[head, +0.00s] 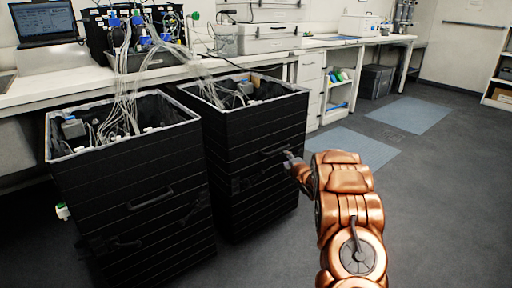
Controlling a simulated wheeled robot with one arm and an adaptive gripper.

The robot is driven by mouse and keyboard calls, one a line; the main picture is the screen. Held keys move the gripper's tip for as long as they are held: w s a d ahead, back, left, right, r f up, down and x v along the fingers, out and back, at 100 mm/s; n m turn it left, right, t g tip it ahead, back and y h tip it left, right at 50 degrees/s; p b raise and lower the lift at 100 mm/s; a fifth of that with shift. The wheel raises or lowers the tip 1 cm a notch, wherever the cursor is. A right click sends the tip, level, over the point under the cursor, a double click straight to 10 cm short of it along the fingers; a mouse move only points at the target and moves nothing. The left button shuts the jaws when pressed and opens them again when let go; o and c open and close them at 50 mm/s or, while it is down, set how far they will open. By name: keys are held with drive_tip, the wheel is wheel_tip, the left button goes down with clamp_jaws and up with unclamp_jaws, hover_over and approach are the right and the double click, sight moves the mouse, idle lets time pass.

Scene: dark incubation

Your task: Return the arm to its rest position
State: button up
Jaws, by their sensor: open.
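My copper-coloured arm (345,200) rises from the bottom right of the head view and bends left toward the black boxes. My gripper (291,158) is at its end, small and dark, in front of the right-hand black box (255,175), close to the handle on its front. I cannot tell whether it touches the box. The gripper is partly hidden by the arm's last links, and nothing shows held in it.
A second black box (130,200) stands to the left. Tubes (125,75) run from both open boxes up to bottles on the white bench (325,42), which holds a laptop (45,24). The floor (440,190) to the right is clear, with flat blue mats (410,114).

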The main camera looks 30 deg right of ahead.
drive_tip(key=shift+r, duration=0.1)
drive_tip(key=s+a+r+m+g+h+p, duration=0.1)
drive_tip(key=s+a+r+m+g+p, duration=0.35)
drive_tip(key=s+a+r+p, duration=0.5)
drive_tip(key=s+a+r+m+g+p, duration=0.45)
drive_tip(key=s+r+p, duration=0.2)
drive_tip(key=r, duration=0.55)
drive_tip(key=s+a+r+m+g+y+p, duration=0.1)
drive_tip(key=s+a+r+p, duration=0.4)
drive_tip(key=s, duration=0.9)
drive_tip(key=s+a+r+m+g+y+p, duration=0.1)
drive_tip(key=s+a+r+m+g+p, duration=0.3)
drive_tip(key=s, duration=1.1)
drive_tip(key=s+a+r+m+g+y+p, duration=0.1)
drive_tip(key=s+a+r+m+g+p, duration=0.1)
drive_tip(key=s+a+r+p, duration=0.4)
drive_tip(key=s+a+r+g, duration=0.1)
drive_tip(key=s+a+r, duration=0.2)
drive_tip(key=s+a, duration=0.4)
drive_tip(key=shift+s+a+m+g+y, duration=0.3)
drive_tip(key=shift+s+a+m+y, duration=0.1)
drive_tip(key=shift+s, duration=0.45)
